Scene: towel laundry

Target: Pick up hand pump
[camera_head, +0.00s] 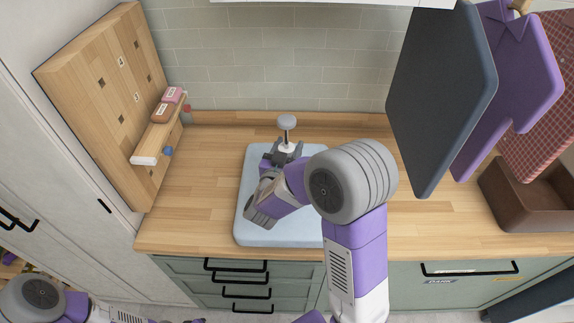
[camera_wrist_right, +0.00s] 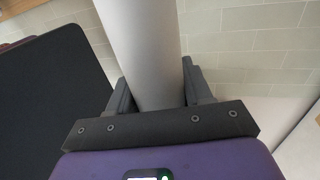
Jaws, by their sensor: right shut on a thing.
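The hand pump (camera_head: 287,122) stands out above my right gripper (camera_head: 284,153) in the head view, with a rounded grey top. My right gripper is shut on its pale shaft, over the back of the light blue mat. In the right wrist view the pump's pale cylinder (camera_wrist_right: 143,50) runs between the two dark fingers (camera_wrist_right: 155,95). The pump's lower end is hidden by the gripper and wrist. My left arm shows only at the lower left edge of the head view, and its gripper is not clearly seen.
The light blue mat (camera_head: 300,238) lies on the wooden counter (camera_head: 190,215). A pegboard with a small shelf (camera_head: 152,143) stands at the left.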

